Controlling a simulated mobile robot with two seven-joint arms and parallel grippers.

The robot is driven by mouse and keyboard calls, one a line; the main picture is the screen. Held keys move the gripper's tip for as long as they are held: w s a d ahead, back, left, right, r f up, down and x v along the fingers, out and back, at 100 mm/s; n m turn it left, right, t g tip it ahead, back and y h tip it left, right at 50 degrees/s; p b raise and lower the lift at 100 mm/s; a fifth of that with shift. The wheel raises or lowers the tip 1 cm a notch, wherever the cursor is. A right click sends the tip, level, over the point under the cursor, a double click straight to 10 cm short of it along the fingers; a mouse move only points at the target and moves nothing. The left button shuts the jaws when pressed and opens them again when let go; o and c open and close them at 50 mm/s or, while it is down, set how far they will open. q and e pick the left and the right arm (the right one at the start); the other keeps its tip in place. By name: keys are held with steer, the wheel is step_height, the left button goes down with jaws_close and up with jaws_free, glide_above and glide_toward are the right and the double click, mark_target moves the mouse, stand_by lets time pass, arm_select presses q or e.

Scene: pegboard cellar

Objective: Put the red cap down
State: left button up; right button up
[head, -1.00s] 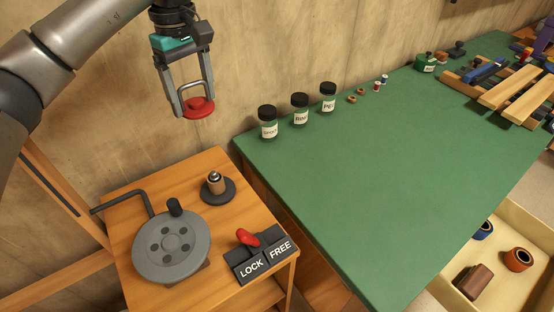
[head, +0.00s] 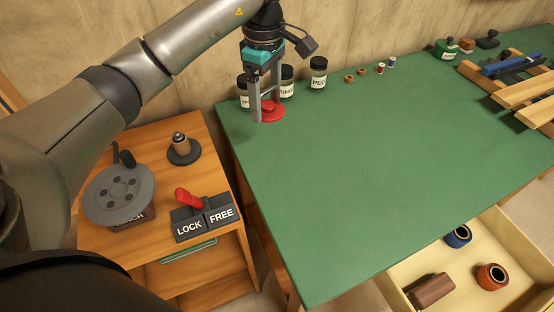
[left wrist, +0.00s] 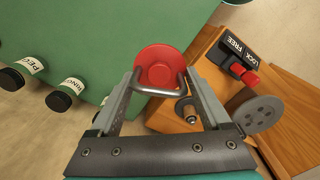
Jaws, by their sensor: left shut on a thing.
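The red cap (head: 272,113) is a round disc with a raised middle. My left gripper (head: 267,108) is shut on it. In the head view they show against the far left corner of the green bench top (head: 350,190), in front of the jars. In the left wrist view the red cap (left wrist: 160,58) is between the fingertips, with the bench edge and floor behind it. I cannot tell whether the cap touches the bench or is held above it. My right gripper is not in view.
Black-lidded jars (head: 318,75) stand along the back, one partly hidden by my left gripper. A wooden stand (head: 160,245) at left carries a grey winch wheel (head: 120,193) and a LOCK/FREE lever (head: 187,198). The bench's middle is clear. An open drawer (head: 455,285) is at lower right.

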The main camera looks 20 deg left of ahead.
arm_select(q)
steer(key=b, duration=0.2)
glide_above(268, 164)
step_height(268, 164, down, 13)
steer(key=shift+r, duration=0.2)
steer(key=shift+f, duration=0.45)
step_height(268, 164, down, 4)
steer(key=shift+r+b, duration=0.25)
steer(key=shift+b, duration=0.05)
steer(key=shift+f, duration=0.35)
steer(key=shift+r, duration=0.1)
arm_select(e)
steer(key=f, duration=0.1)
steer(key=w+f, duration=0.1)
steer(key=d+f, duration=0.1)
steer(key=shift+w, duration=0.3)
arm_select(q)
steer(key=o, duration=1.2)
steer(key=shift+c, duration=0.2)
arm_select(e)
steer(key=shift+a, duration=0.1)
